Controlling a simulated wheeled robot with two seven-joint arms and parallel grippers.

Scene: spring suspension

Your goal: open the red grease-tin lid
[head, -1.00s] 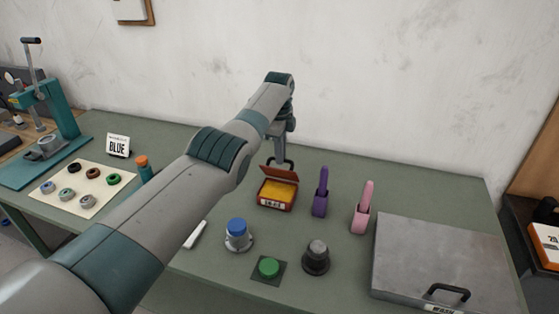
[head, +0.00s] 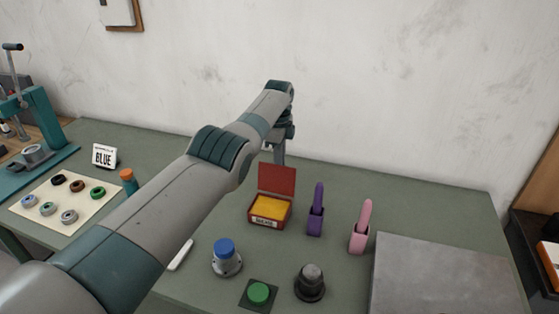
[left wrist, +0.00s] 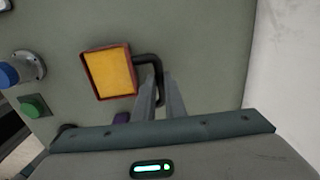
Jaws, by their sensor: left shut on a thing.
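The red grease tin (head: 264,223) stands on the green table, with yellow grease (head: 268,207) exposed inside. Its red lid (head: 277,180) stands raised at the back edge, about upright. In the left wrist view the tin (left wrist: 90,78) shows from above, with a dark bent handle (left wrist: 148,60) beside it. My left gripper (left wrist: 160,84) is shut on this handle. In the head view my left gripper (head: 279,152) is behind the lid, and its fingertips are hidden. My right gripper is not in view.
A purple holder (head: 316,222) and a pink holder (head: 359,239) stand right of the tin. A blue-topped knob (head: 225,250), a green button (head: 258,293) and a dark knob (head: 311,283) are in front. A grey metal lid (head: 440,275) lies at right.

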